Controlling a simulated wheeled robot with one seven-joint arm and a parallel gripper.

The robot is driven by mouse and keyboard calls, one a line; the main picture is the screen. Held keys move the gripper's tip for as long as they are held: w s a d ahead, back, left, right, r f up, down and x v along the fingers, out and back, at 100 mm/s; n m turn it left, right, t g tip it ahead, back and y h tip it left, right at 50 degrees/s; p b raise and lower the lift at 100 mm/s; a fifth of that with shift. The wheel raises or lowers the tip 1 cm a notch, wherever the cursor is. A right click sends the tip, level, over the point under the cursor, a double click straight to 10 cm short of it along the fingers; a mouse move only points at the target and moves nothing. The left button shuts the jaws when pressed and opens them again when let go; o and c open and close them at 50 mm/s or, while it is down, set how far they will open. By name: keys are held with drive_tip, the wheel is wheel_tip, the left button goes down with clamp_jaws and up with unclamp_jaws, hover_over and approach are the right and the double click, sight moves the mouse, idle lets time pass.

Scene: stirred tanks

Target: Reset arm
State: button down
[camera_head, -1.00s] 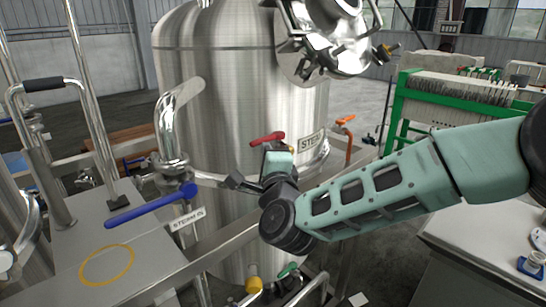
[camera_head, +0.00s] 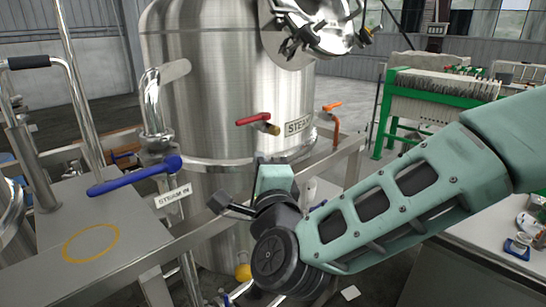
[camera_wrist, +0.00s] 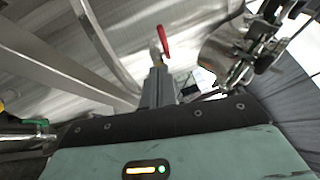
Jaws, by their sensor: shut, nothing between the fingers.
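My gripper (camera_head: 232,209) is at the end of my green arm, in front of the lower part of the steel tank (camera_head: 225,90). It is shut and empty; its fingers also show in the wrist view (camera_wrist: 158,88). A red-handled valve (camera_head: 254,119) on the tank, beside the STEAM label (camera_head: 298,125), is above and apart from my gripper. The same red handle shows in the wrist view (camera_wrist: 163,42), beyond the fingertips. A blue lever (camera_head: 135,175) by the STEAM IN label (camera_head: 172,197) lies to the left of my gripper. My wrist hides part of the lower tank.
A steel frame rail (camera_head: 345,158) runs close behind my arm. A steel bench with a yellow ring (camera_head: 91,243) is at left. An orange-handled pipe (camera_head: 334,115) stands at right. A white table (camera_head: 480,240) and a green-framed press (camera_head: 440,100) are farther right.

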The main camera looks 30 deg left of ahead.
drive_tip(key=s+d+f+n+g+h, duration=0.3)
drive_tip(key=s+d+n+g+h, duration=0.1)
drive_tip(key=d, duration=0.9)
drive_tip(key=s+d+f+n+g+h, duration=0.3)
drive_tip(key=s+d+n+g, duration=0.3)
drive_tip(key=d, duration=0.6)
drive_tip(key=s+d+f+n+g+h, duration=0.3)
drive_tip(key=s+d+n+g+h, duration=0.2)
drive_tip(key=d, duration=0.8)
drive_tip(key=s+n, duration=0.3)
drive_tip(key=n, duration=0.1)
drive_tip(key=shift+s+d+f, duration=0.15)
drive_tip(key=shift+d, duration=0.15)
